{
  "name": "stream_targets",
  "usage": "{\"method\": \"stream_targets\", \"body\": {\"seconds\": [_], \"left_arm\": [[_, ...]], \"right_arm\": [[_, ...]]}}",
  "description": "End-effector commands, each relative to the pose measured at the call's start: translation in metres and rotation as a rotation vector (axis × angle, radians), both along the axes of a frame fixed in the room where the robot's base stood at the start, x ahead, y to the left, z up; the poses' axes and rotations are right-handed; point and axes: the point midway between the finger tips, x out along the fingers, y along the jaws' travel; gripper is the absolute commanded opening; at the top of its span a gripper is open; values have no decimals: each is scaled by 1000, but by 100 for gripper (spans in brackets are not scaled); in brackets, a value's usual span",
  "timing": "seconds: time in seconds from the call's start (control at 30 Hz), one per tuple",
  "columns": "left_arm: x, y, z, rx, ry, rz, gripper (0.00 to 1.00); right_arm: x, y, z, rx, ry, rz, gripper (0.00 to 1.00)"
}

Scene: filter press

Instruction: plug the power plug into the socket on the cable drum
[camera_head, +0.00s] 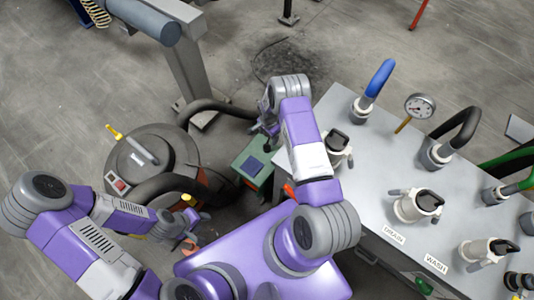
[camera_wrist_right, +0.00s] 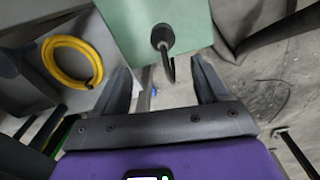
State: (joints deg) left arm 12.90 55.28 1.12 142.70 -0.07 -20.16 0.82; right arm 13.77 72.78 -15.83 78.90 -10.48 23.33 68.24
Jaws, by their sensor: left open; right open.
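I cannot clearly make out the power plug, the cable drum or its socket in either view. My right gripper (camera_head: 266,128) is beside the green box (camera_head: 252,168) in the head view. In the right wrist view my right gripper (camera_wrist_right: 162,78) is open, with nothing between its fingers. Beyond the fingers is the green box (camera_wrist_right: 190,22), with a black fitting and a short dark cable (camera_wrist_right: 163,42) coming out of it. The cable's end lies in line with the gap, apart from both fingers. My left gripper (camera_head: 185,238) is low at the left, open, its fingertips partly hidden.
A round dark machine (camera_head: 150,165) with a thick black hose stands at the left. A metal bench (camera_head: 375,190) with valves, hoses and a gauge (camera_head: 420,105) fills the right. A yellow coil (camera_wrist_right: 72,62) shows in the wrist view. The floor behind is mostly open.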

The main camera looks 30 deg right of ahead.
Motion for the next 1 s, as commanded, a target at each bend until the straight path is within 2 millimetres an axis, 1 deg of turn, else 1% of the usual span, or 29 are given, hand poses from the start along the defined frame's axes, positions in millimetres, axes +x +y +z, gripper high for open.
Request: {"method": "stream_targets", "body": {"seconds": [0.03,0.13,0.53,0.63,0.8,1.0], "left_arm": [[0,0,-13,0,0,0,43],[0,0,-19,0,-1,0,43],[0,0,-19,0,-1,-1,43],[0,0,-22,0,-1,-1,43],[0,0,-29,0,-1,0,43],[0,0,-27,0,0,0,43]], "right_arm": [[0,0,-13,0,-1,0,74],[1,0,-19,0,-1,0,74],[0,0,-19,0,-1,0,74],[0,0,-26,0,0,0,74],[0,0,-44,1,0,-1,74],[1,0,-43,0,-1,0,74]]}}
